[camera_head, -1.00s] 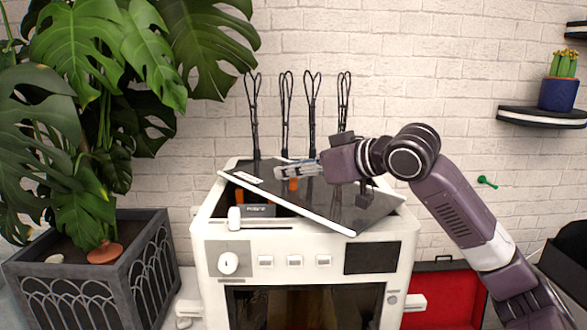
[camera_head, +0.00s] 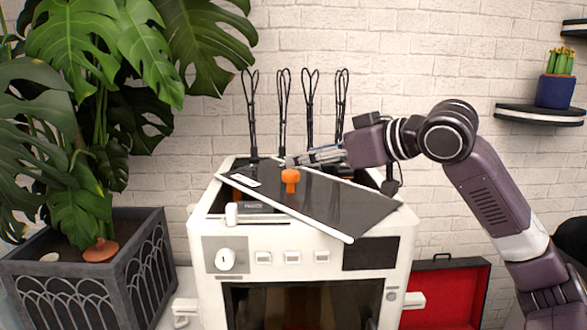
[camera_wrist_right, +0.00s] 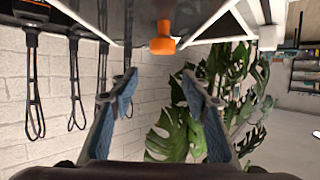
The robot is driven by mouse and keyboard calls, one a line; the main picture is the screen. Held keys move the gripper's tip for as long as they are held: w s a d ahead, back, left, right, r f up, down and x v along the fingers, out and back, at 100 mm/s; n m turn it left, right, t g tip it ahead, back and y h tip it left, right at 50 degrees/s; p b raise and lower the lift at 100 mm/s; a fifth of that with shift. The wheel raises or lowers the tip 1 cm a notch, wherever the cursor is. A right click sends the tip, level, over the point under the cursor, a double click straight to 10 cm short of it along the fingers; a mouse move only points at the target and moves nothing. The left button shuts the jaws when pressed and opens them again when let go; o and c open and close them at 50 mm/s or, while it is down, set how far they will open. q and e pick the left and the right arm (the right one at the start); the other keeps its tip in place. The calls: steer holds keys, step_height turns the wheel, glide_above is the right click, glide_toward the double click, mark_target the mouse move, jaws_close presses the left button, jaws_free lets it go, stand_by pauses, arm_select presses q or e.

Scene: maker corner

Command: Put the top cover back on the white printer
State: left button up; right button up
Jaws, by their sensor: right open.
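The white printer (camera_head: 305,243) stands in the middle of the head view. Its top cover (camera_head: 335,202), a dark panel with a white front edge and an orange knob (camera_head: 290,178), lies askew across the printer's top. The cover's front right part overhangs the front rim, and an opening shows at the front left. My right gripper (camera_head: 288,160) is open and empty, just behind and above the knob. In the right wrist view, the knob (camera_wrist_right: 162,40) lies beyond the spread fingertips (camera_wrist_right: 160,92), not between them. My left gripper is not in view.
Several black looped stalks (camera_head: 283,115) rise behind the printer against the brick wall. A large plant in a grey planter (camera_head: 90,275) stands left. A red-lined open case (camera_head: 450,290) sits to the right. A cactus shelf (camera_head: 540,115) is on the wall.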

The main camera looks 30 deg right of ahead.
steer(key=b+v, duration=0.2)
steer(key=v, duration=0.4)
steer(key=shift+s, duration=0.35)
steer(key=shift+r, duration=0.15)
